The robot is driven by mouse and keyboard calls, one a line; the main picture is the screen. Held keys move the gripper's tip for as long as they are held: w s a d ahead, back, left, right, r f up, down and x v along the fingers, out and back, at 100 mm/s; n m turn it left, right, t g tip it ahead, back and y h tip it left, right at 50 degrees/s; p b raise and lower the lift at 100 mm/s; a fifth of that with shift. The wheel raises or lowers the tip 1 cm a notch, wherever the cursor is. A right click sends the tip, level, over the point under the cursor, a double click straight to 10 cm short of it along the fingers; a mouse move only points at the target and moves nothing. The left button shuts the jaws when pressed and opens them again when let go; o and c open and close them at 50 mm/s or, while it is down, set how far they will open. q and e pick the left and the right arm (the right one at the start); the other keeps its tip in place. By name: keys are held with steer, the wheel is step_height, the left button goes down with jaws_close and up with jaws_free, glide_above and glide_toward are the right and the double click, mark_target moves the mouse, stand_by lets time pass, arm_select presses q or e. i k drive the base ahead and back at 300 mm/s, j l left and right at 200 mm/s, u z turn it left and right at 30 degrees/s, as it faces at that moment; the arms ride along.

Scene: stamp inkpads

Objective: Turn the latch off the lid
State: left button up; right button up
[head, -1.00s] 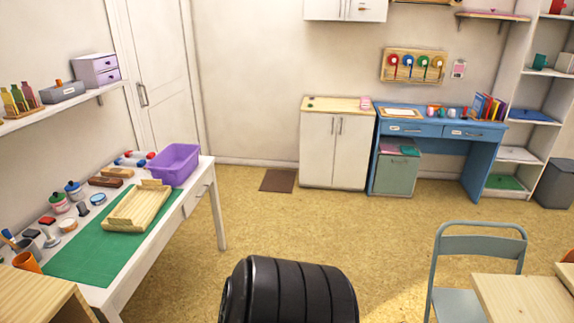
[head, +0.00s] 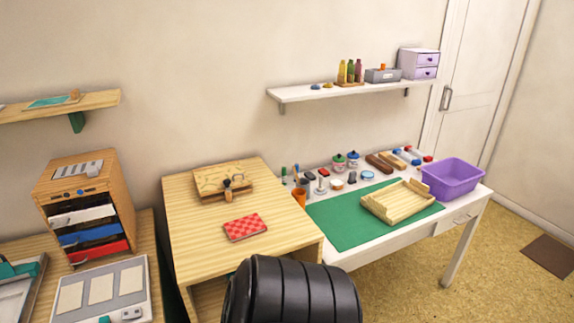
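A flat light-wood box (head: 211,176) with a lid lies near the back of a wooden cabinet top. A small dark latch (head: 227,184) with a knob shows at the front right of the box, seemingly resting over the lid's edge. Its exact turn is too small to tell. Neither of my grippers is in view.
A red checked pad (head: 246,227) lies in front of the box. A white table (head: 458,222) with a green mat (head: 330,230), a wooden tray (head: 388,214) and a purple bin (head: 452,184) stands right. A drawer organiser (head: 112,178) stands left.

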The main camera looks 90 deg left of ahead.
mark_target(226, 182)
steer(key=l+u, duration=0.1)
steer(key=u, duration=3.1)
steer(key=i+l+z, duration=0.25)
steer(key=l, duration=0.15)
steer(key=l+z, duration=0.3)
steer(key=l, duration=0.15)
